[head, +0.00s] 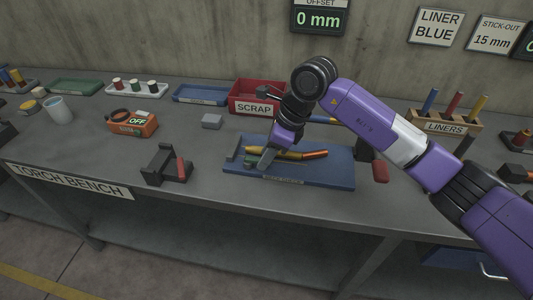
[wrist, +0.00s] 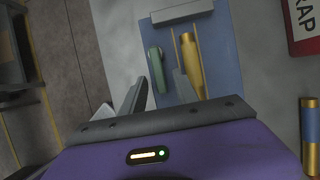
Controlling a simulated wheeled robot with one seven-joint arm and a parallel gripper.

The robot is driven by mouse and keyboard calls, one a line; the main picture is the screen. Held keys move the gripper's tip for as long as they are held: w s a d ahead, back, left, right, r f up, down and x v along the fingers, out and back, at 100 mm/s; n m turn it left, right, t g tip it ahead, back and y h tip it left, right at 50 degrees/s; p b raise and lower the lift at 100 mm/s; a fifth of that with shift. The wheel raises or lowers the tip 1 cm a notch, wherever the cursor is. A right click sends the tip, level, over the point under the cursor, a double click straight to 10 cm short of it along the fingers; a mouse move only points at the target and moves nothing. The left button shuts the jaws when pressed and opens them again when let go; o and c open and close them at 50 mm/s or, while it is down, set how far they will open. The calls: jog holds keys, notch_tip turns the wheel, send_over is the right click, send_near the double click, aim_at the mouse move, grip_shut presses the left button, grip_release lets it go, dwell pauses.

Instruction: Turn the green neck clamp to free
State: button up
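The green neck clamp (wrist: 157,68) shows in the wrist view as a rounded lever lying lengthwise on the blue board (wrist: 225,60). It is beside the brass torch neck (wrist: 192,62) and ahead of my fingers. My gripper (wrist: 160,86) is open, with one finger to the left of the lever's line and one to the right, near the torch. No contact with the clamp is visible. In the head view my gripper (head: 268,156) is low over the left part of the blue board (head: 335,177).
A grey block (wrist: 182,12) crosses the board's far end in the wrist view. A black stand with a red part (head: 167,166) is left of the board. A red scrap bin (head: 258,98) is behind. A small grey block (head: 212,121) lies on otherwise clear bench.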

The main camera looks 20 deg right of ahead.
jog(key=shift+c, duration=0.3)
grip_shut()
